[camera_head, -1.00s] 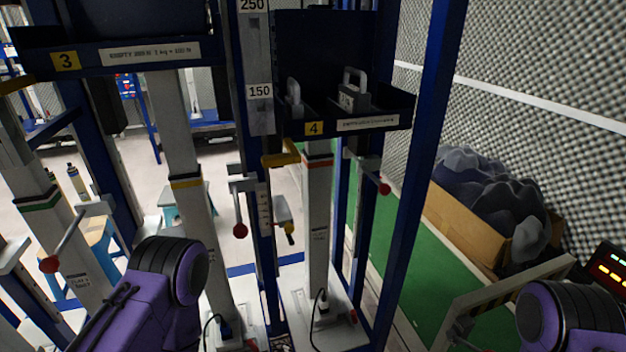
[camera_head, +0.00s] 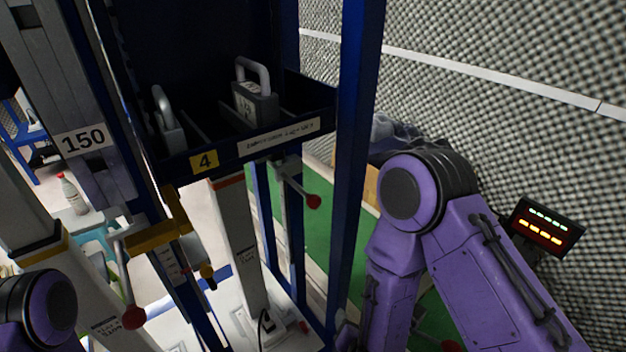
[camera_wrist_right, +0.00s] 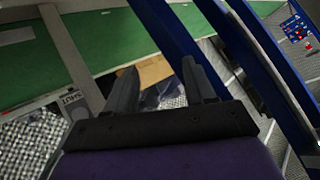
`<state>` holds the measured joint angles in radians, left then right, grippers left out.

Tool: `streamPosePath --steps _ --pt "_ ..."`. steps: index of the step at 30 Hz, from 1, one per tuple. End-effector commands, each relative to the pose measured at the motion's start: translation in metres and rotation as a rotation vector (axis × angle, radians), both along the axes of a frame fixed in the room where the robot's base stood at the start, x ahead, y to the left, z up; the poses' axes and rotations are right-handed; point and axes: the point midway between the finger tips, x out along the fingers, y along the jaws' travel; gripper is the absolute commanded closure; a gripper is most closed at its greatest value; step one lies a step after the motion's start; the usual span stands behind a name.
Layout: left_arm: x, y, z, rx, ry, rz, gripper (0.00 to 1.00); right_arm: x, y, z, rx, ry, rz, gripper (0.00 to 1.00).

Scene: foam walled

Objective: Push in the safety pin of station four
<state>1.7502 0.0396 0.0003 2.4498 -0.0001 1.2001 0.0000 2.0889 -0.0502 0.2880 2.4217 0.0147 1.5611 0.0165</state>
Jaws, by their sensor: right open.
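Station four is the blue frame with a yellow number 4 label (camera_head: 204,161) on its tray (camera_head: 290,132). Below the tray is a pale column (camera_head: 238,235) with an orange band. A yellow bracket (camera_head: 160,234) sits left of the column, with a small yellow part with a dark tip (camera_head: 208,277) hanging below it. A red-knobbed lever (camera_head: 312,201) is right of the column. I cannot tell which part is the safety pin. My right gripper (camera_wrist_right: 160,88) is open and empty in the wrist view, apart from the station. My left gripper is out of view.
Grey handled weights (camera_head: 255,100) stand in the tray. A blue upright (camera_head: 355,150) stands between the column and my right arm. Another red-knobbed lever (camera_head: 133,317) is at lower left. A lit display (camera_head: 547,226) is by the foam wall (camera_head: 500,110).

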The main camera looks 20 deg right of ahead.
Motion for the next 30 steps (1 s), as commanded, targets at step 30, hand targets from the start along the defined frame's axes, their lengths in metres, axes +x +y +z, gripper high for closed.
streamPosePath --steps 30 --pt "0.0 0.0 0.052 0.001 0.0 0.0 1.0 0.122 0.05 0.3 0.55 -1.004 -0.382 0.46"
